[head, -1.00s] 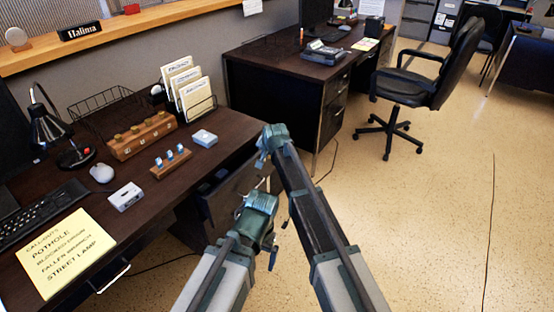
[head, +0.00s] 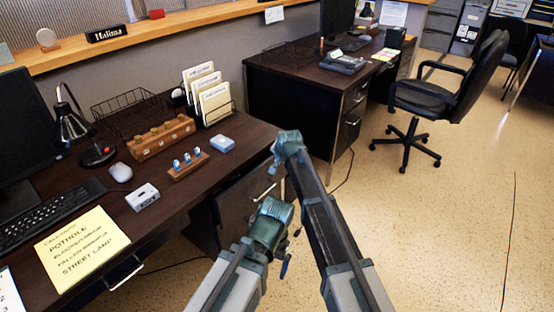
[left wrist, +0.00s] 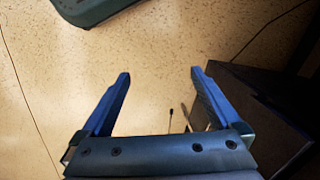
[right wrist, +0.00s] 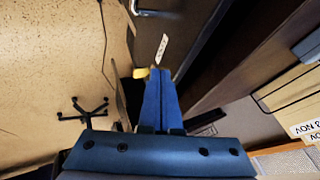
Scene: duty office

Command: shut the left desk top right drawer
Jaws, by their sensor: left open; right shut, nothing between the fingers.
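The left desk (head: 165,205) has a dark drawer front (head: 238,197) below its right end, partly hidden behind my arms. A bright handle (head: 264,191) shows beside my grippers. How far the drawer stands out is hard to tell. My right gripper (head: 288,148) is by the desk's right corner. In the right wrist view its blue fingers (right wrist: 157,75) are shut and empty, pointing at a dark front (right wrist: 185,45) with a pale label and a metal handle (right wrist: 150,10); contact is unclear. My left gripper (head: 272,215) is lower and nearer; its fingers (left wrist: 160,75) are open and empty above the floor.
A second desk (head: 300,95) stands behind, with a black office chair (head: 440,100) at its right. The speckled floor (head: 420,230) is clear right of my arms.

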